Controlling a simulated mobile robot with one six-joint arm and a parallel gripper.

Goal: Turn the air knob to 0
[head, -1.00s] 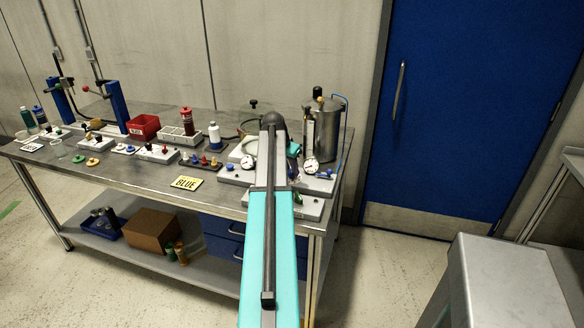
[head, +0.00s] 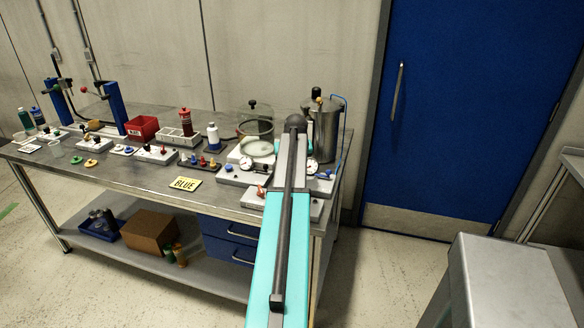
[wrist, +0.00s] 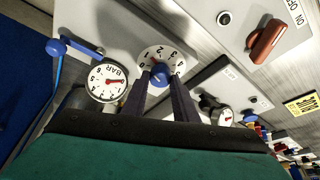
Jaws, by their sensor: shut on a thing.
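The air knob (wrist: 160,74) is a small blue knob on a round white dial (wrist: 150,56) with black numbers, seen at the top middle of the wrist view. My gripper (wrist: 161,84) has its two dark fingers on either side of the knob and is shut on it. The fingers and the steep angle hide part of the dial, so I cannot tell which number the knob points to. In the head view my arm covers the knob and gripper.
A gauge marked BAR (wrist: 108,82) with a red needle sits left of the knob, beside a blue handle (wrist: 76,47). An orange-red ON/OFF switch (wrist: 265,41) is at the upper right.

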